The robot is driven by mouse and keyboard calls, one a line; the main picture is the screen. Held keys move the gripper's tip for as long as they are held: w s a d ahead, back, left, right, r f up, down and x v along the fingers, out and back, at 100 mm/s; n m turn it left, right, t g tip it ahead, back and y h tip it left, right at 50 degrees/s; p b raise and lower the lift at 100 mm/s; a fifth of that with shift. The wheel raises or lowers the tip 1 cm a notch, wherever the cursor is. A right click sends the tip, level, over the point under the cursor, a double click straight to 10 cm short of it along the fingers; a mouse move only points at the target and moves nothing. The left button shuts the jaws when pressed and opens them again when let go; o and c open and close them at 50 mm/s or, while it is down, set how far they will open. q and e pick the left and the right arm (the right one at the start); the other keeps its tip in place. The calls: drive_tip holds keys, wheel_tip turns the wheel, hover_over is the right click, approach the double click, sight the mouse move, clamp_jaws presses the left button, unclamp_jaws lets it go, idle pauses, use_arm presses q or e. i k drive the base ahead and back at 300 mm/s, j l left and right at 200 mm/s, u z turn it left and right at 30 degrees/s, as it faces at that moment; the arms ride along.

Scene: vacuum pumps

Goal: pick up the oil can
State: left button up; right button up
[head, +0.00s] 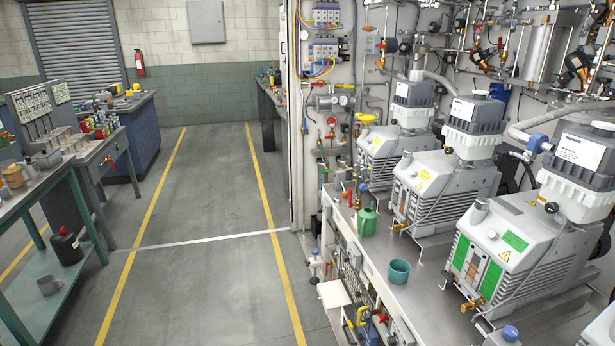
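A small green can (367,222) that looks like the oil can stands upright on the grey pump bench on the right. It is near the bench's left edge, in front of the middle and far pumps. A teal open cup (399,272) stands on the same bench, nearer to me. A black jug with a red cap (67,247) stands on the lower shelf of the left workbench. Neither of my grippers is in the head view.
Several grey vacuum pumps (521,251) line the bench behind the can, below a wall of pipes and gauges. Valves and hoses crowd the bench's front side. Workbenches (108,160) stand on the left. The floor aisle (200,210) between yellow lines is clear.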

sight(367, 217)
drive_tip(key=i+j+z, duration=0.15)
drive_tip(key=i+z, duration=0.15)
drive_tip(key=i, duration=0.15)
drive_tip(key=i+j+z, duration=0.3)
drive_tip(key=i, duration=0.15)
drive_tip(key=i+j, duration=0.15)
drive_tip(key=j, duration=0.35)
drive_tip(key=i+j+z, duration=0.15)
drive_tip(key=j, duration=0.4)
drive_tip(key=i+j, duration=0.1)
drive_tip(key=j, duration=0.4)
drive_tip(key=i+j+z, duration=0.1)
drive_tip(key=j, duration=0.45)
drive_tip(key=i+j+z, duration=0.1)
drive_tip(key=j, duration=0.45)
